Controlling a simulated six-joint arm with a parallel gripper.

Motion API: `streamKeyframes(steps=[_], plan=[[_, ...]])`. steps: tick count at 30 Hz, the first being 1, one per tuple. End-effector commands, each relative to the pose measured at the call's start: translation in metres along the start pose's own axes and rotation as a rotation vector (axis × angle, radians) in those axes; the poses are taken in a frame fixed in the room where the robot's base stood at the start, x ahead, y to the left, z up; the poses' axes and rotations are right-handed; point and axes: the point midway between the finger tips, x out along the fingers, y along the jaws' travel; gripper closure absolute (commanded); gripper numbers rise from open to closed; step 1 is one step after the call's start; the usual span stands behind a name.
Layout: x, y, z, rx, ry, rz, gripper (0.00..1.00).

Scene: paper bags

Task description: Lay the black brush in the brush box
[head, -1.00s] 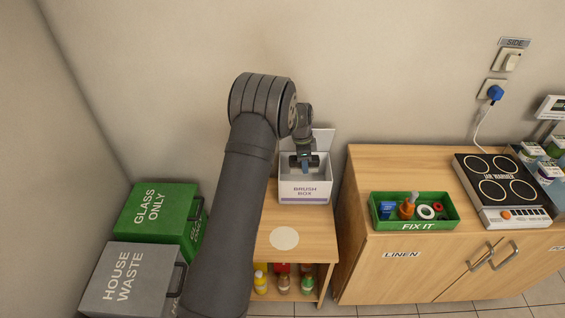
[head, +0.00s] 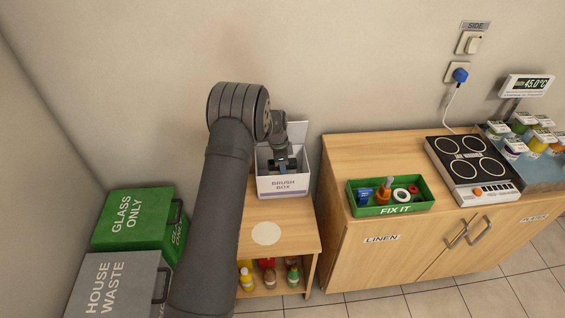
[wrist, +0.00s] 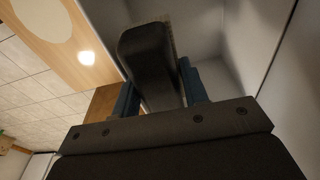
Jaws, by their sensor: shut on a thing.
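The brush box (head: 283,186) is a white open box with a "BRUSH BOX" label, standing on a low wooden shelf unit against the wall. My gripper (head: 284,166) reaches down into its opening from above. In the wrist view my gripper's blue fingers (wrist: 157,90) are shut on the black brush (wrist: 147,52), with one finger on each side of it. The pale inner walls of the brush box (wrist: 220,30) surround it there. The brush's lower end is hidden, and I cannot tell whether it touches the box floor.
A green "FIX IT" tray (head: 392,209) with small items sits on the wooden cabinet (head: 345,160) to the right, near a hot plate (head: 472,167). Green (head: 130,218) and grey (head: 112,285) waste bins stand at the left. The shelf top before the box is clear except for a pale disc (head: 266,233).

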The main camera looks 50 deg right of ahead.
Motion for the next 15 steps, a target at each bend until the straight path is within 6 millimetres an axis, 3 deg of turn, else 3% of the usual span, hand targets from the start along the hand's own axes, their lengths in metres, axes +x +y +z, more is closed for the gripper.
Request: streamKeyframes(steps=[14, 15], plan=[[0.0, -0.0001, 0.0, 0.0, 0.0, 0.0, 0.87], [-0.0001, -0.0001, 0.0, 0.0, 0.0, 0.0, 0.58]])
